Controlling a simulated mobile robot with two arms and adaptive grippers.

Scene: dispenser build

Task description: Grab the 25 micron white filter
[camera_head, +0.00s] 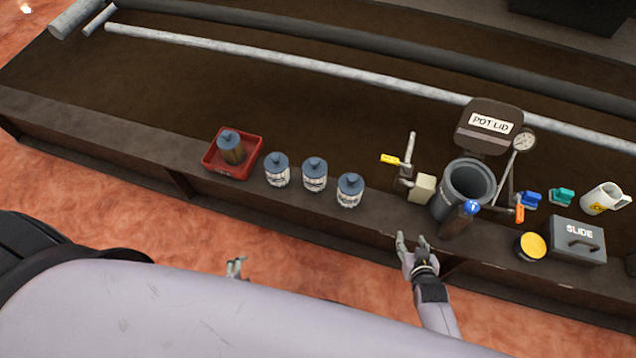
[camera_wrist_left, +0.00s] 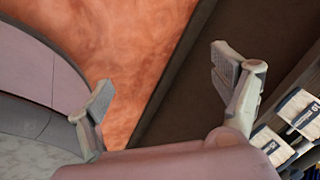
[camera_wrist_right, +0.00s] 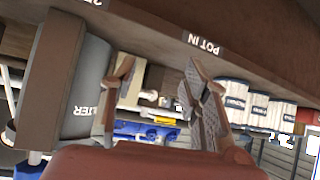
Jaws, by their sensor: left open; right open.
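Three white filters with blue-grey caps stand in a row along the bench front: a left one (camera_head: 277,174), a middle one (camera_head: 314,177) and a right one (camera_head: 349,194). Their micron numbers are too small to read. White labelled cylinders (camera_wrist_left: 297,107) show at the right of the left wrist view; I cannot tell which is which. My left gripper (camera_head: 236,267) is open and empty, in front of and below the bench edge, apart from the filters. My right gripper (camera_head: 412,243) is open and empty at the bench edge, right of the filters, below the grey pot.
A red tray (camera_head: 212,166) with a brownish filter (camera_head: 233,152) stands left of the row. The bench behind the filters is clear.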

